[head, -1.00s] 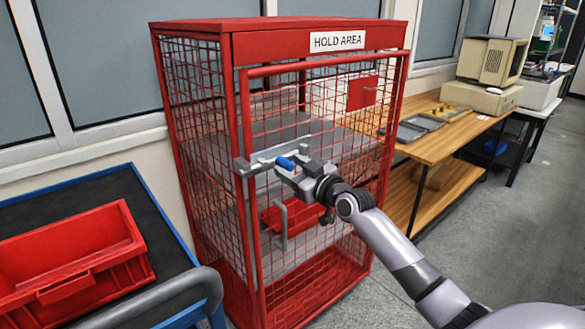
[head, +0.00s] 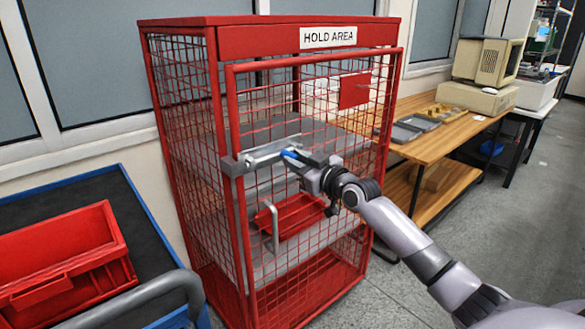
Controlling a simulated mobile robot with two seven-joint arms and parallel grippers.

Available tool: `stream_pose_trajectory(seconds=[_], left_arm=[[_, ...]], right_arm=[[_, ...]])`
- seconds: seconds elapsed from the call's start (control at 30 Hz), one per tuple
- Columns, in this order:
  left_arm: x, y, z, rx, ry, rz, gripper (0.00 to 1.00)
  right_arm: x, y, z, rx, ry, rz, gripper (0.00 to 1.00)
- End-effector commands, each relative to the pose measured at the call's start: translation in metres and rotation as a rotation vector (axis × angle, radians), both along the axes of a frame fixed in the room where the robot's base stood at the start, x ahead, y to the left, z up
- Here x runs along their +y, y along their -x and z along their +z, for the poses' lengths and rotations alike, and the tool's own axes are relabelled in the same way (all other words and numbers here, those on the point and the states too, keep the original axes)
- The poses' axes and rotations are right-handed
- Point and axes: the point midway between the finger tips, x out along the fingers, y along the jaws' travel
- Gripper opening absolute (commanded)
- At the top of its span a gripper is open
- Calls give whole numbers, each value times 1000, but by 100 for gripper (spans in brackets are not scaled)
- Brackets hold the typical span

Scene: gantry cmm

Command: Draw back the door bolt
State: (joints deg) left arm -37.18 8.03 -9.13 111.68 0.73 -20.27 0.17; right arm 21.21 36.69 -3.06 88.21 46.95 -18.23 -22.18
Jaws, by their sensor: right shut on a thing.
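The red mesh cage (head: 226,42) marked "HOLD AREA" stands in the middle, and its mesh door (head: 312,62) is shut or nearly so. The grey door bolt (head: 262,155) lies across the door's left edge at mid height, with a blue grip (head: 290,154) at its right part. My right gripper (head: 297,160) is shut on the blue grip, its arm reaching in from the lower right. The gripper partly hides the grip and the bolt's right end. My left gripper is not in view.
A grey door handle (head: 273,225) sits below the bolt. A red tray (head: 297,208) is inside the cage. A blue-edged cart (head: 143,200) with a red crate (head: 62,262) stands at left. A wooden bench (head: 440,139) is at right, with open floor before it.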

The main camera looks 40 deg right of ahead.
Motion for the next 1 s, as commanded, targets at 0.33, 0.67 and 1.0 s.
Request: stream_pose_trajectory(seconds=[0.33,0.67,1.0], left_arm=[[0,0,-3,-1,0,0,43],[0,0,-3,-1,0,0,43],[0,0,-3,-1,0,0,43]], right_arm=[[-6,0,1,-2,0,-5,0],[-5,0,1,-2,0,-3,53],[-5,11,-1,1,1,-1,53]])
